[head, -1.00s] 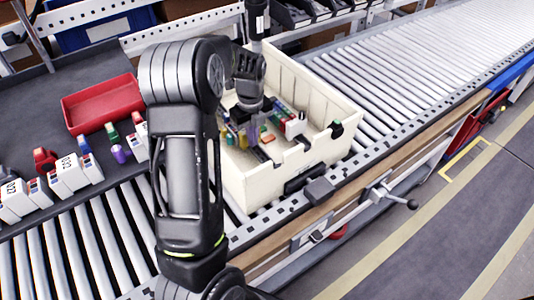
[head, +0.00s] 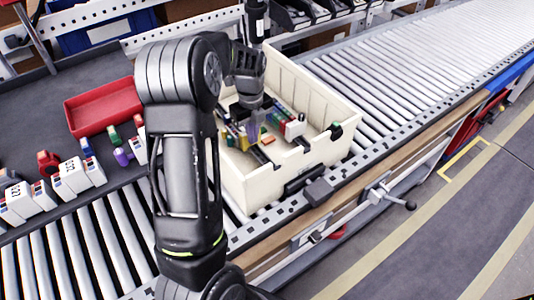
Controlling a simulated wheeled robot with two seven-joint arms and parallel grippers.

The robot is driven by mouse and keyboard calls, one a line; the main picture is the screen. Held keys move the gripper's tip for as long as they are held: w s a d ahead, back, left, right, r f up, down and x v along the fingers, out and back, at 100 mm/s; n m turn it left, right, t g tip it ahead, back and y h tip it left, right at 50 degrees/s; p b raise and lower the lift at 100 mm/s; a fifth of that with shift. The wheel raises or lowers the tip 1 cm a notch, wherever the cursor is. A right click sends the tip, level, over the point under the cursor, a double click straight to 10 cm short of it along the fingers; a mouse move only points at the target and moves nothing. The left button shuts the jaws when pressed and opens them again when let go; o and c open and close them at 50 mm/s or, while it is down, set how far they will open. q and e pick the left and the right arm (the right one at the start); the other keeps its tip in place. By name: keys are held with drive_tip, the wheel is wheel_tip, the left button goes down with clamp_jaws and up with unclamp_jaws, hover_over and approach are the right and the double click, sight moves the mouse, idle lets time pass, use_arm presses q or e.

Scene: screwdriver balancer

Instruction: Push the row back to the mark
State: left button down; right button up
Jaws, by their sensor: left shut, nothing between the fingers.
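A row of small coloured boxes and pieces (head: 284,124) sits inside a cream tote (head: 310,155) on the roller conveyor. A white box with a red part (head: 294,129) is at its right end, and yellow, green and orange pieces show farther left. My left gripper (head: 252,128) points down into the tote, shut, with its tips among the pieces. I cannot tell whether the tips touch the row. My arm and hand hide part of the tote's left side. I cannot make out a mark. My right gripper is not in view.
A red tray (head: 103,104) stands on the dark table at left. White boxes (head: 72,178), a red roll (head: 47,163) and a purple piece (head: 122,157) lie in front of it. Tote walls surround my gripper. The conveyor at right (head: 410,65) is clear.

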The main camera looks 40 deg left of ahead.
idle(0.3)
use_arm(q)
wheel_tip(320, 180, up, 12)
drive_tip(key=p, duration=0.8)
drive_tip(key=shift+d+f, duration=0.15)
drive_tip(key=shift+d, duration=0.25)
drive_tip(key=shift+s, duration=0.1)
idle(1.1)
